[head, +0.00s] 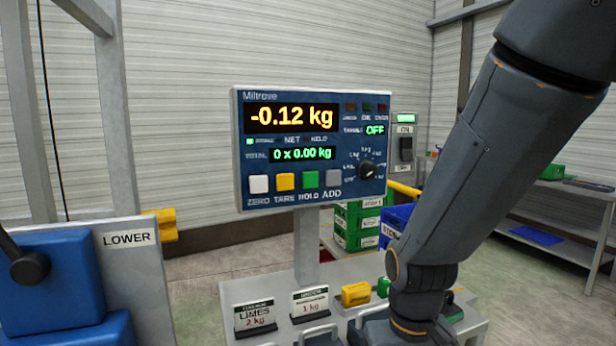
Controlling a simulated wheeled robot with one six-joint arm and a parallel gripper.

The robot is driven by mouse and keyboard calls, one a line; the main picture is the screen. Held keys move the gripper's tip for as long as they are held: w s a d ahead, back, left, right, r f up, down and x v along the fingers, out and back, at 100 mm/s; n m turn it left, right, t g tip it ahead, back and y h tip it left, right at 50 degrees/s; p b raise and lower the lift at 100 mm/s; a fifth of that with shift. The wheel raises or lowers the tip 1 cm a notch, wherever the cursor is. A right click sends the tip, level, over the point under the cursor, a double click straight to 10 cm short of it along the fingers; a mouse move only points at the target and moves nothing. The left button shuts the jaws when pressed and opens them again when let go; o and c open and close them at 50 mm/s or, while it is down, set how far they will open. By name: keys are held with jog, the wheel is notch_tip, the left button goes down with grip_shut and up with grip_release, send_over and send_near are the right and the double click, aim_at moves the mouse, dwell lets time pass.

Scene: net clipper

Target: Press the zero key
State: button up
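The zero key (259,184) is a white square button, leftmost in the row of keys on the scale's blue control panel (345,155). The label ZERO stands below it. To its right are the yellow TARE key (285,182), the green HOLD key (310,179) and the grey ADD key (333,178). The main display (291,117) reads -0.12 kg. The total display (302,154) reads 0 x 0.00 kg. My arm comes down on the right, in front of the bench and to the right of the panel. No gripper fingers show in the head view.
Cards for limes (255,314) and 1 kg (310,302) stand on the bench below the panel, beside a yellow block (355,294). Green crates (356,228) are behind. The space before the keys looks clear.

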grip_shut()
dwell(1.9)
